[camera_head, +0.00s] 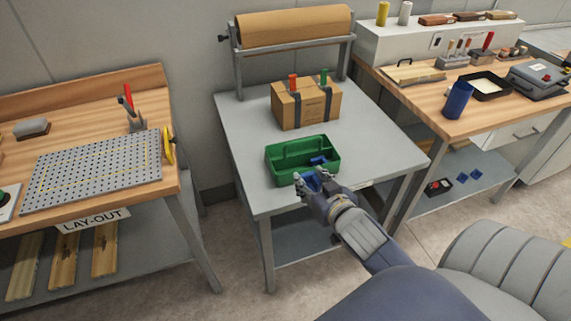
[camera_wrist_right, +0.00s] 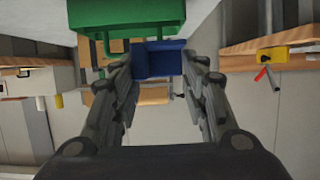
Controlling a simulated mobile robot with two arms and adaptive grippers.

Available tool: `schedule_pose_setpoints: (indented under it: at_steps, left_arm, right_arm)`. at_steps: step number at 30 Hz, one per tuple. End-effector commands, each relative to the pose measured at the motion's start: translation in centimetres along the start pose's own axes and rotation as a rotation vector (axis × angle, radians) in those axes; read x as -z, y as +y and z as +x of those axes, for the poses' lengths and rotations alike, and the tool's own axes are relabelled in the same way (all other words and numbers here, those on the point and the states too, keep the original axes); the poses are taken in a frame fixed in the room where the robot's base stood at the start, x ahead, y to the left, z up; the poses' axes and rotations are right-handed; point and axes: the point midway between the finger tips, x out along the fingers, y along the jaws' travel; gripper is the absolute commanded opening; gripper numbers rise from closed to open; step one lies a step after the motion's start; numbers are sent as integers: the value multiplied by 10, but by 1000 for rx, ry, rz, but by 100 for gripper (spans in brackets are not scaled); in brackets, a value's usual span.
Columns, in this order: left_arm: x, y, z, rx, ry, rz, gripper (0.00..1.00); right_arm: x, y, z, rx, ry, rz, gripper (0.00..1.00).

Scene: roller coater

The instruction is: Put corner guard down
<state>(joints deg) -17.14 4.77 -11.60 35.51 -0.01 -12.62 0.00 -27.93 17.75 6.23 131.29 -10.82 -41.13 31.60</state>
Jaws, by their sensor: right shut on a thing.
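My right gripper (camera_head: 312,182) is at the front edge of the green tote (camera_head: 302,158) on the grey table. It is shut on a blue corner guard (camera_wrist_right: 158,60), which shows between the fingertips in the right wrist view. In the head view, the held guard is partly hidden by the fingers. Another blue piece (camera_head: 318,160) lies inside the tote. The tote also shows in the right wrist view (camera_wrist_right: 125,14), close beside the held guard. I cannot tell whether the guard touches it. My left gripper is not in view.
A strapped cardboard box (camera_head: 306,106) stands behind the tote on the grey table (camera_head: 245,120), under a brown paper roll (camera_head: 293,24). Free tabletop lies left and right of the tote. Wooden benches flank it. Several blue pieces (camera_head: 462,177) lie on the right bench's lower shelf.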

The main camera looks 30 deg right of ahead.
Motion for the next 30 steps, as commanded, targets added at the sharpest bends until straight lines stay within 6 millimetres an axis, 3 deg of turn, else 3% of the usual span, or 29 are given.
schedule_pose_setpoints:
  at_steps: [8,18,26,30]
  left_arm:
    - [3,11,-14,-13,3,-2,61]
    - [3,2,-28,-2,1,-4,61]
    - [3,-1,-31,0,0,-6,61]
    - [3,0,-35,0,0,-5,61]
  right_arm:
    - [20,-8,52,0,3,-1,27]
    - [41,-19,118,-1,2,0,27]
    - [44,-23,141,0,0,0,27]
    - [30,-23,147,0,-4,0,27]
